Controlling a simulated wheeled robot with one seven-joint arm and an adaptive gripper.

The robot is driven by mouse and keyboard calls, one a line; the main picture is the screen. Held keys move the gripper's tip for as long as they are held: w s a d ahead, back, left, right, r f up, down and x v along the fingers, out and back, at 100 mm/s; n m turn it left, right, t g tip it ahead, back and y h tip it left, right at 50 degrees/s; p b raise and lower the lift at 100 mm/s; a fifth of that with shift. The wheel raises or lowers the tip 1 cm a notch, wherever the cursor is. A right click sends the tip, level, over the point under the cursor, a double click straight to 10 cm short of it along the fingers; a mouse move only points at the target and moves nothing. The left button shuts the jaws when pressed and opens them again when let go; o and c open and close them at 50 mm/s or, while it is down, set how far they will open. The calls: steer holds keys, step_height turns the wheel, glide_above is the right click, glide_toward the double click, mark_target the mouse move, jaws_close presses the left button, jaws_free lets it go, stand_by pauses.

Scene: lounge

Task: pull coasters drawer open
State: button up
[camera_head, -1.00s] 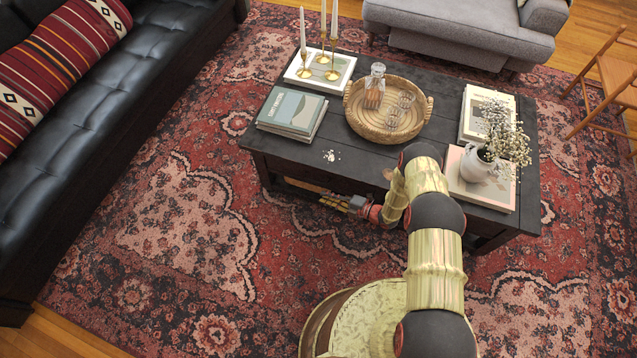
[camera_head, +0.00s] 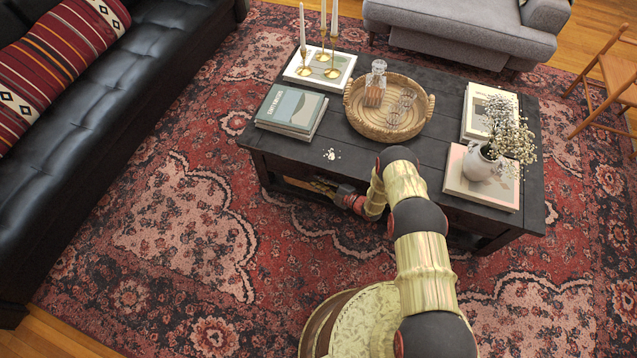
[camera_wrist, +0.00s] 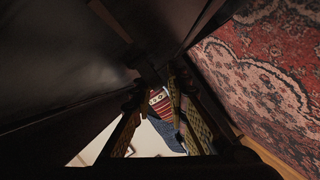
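The dark wooden coffee table (camera_head: 443,139) stands on the rug, and my arm reaches to its near long side. The coasters drawer cannot be made out in the head view; the tabletop edge and my arm cover the table's front. My gripper (camera_head: 328,185) is at that near side, below the tabletop edge, with its fingers partly hidden. In the wrist view my gripper (camera_wrist: 160,97) has its two patterned fingers apart, with no held thing visible between them. Dark table surfaces fill the left and top there. A drawer handle cannot be clearly told.
Books (camera_head: 292,110), a wicker tray (camera_head: 360,121) with a decanter and glasses, candlesticks and a flower vase (camera_head: 482,162) stand on the tabletop. A black sofa (camera_head: 110,100) is at left, a grey sofa (camera_head: 470,30) behind. The rug (camera_head: 170,240) left of my base is clear.

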steer(key=shift+w, duration=0.1)
steer(key=shift+c, duration=1)
jaws_close()
